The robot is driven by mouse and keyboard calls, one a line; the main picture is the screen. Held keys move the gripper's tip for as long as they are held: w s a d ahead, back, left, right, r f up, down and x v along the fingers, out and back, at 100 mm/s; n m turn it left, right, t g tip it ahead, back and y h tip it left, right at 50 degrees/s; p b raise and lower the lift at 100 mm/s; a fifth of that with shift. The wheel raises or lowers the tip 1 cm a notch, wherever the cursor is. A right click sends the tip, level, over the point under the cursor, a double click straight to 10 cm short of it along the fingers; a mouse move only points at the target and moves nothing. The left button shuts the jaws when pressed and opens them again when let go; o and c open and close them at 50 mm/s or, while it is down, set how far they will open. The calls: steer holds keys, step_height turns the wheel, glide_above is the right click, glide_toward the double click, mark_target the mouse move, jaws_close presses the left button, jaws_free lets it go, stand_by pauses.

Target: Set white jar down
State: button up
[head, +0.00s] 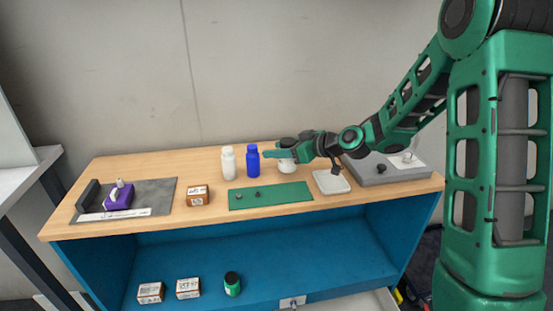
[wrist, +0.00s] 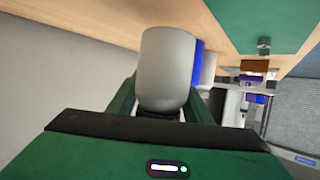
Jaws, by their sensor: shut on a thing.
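The white jar (head: 287,168) is between the green fingers of my gripper (head: 279,154), near the back of the wooden tabletop. In the wrist view the white jar (wrist: 167,70) fills the space between the fingers, and my gripper (wrist: 160,105) is shut on it. In the head view the fingers hide its middle, and it looks upright. Its base is at or just above the wood; I cannot tell whether it touches.
A blue bottle (head: 253,162) and a white bottle (head: 229,163) stand to the left. A green mat (head: 290,194) with small dark knobs lies in front. A white pad (head: 331,182) and a grey device (head: 385,172) are at right. A brown box (head: 197,195) and purple object (head: 118,198) sit further left.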

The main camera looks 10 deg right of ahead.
step_height(320, 180, down, 3)
stand_by(0.3)
steer(key=o, duration=1.2)
steer(key=v, duration=1.2)
steer(key=shift+s+f, duration=0.1)
